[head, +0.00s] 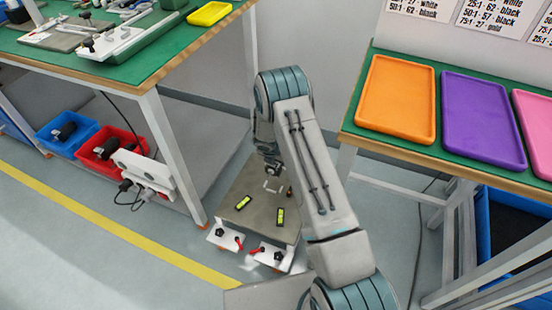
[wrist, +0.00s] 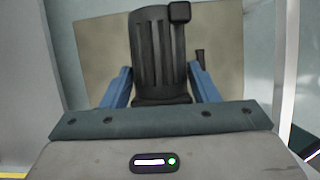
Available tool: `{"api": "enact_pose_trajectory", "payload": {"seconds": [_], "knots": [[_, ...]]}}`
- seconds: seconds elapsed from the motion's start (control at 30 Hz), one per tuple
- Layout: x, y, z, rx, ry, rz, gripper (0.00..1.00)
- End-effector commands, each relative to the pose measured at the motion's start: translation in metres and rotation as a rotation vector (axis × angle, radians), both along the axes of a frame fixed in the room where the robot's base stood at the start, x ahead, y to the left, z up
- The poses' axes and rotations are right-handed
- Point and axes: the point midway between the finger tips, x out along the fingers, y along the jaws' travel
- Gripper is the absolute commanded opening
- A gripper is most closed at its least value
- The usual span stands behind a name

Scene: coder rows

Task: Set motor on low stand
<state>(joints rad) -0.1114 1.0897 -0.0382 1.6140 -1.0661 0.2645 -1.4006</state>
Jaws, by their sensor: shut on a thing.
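The low stand (head: 232,212) stands on the floor between two workbenches, with a grey-beige top plate, white corner marks and two yellow-green level strips. In the wrist view my gripper (wrist: 160,88) has its blue fingers shut on the sides of a black ribbed motor (wrist: 153,60) with a small square box at its far right corner. The stand's plate (wrist: 225,50) shows behind the motor. I cannot tell whether the motor touches the plate. In the head view my arm reaches down at the stand's far end, and the gripper and motor are mostly hidden there.
Red knobs and white feet (head: 270,252) are at the stand's near edge. A blue bin (head: 45,136) and a red bin (head: 90,160) hold dark motors under the left bench (head: 150,65). The right bench (head: 362,128) bears coloured trays. Its legs stand right of my arm.

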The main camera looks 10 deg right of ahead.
Motion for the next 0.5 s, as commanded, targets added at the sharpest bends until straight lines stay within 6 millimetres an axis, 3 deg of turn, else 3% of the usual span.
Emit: {"api": "enact_pose_trajectory", "payload": {"seconds": [0.5], "knots": [[0.001, 0.003, -0.03, -0.001, -0.004, 0.043, 0.29]]}}
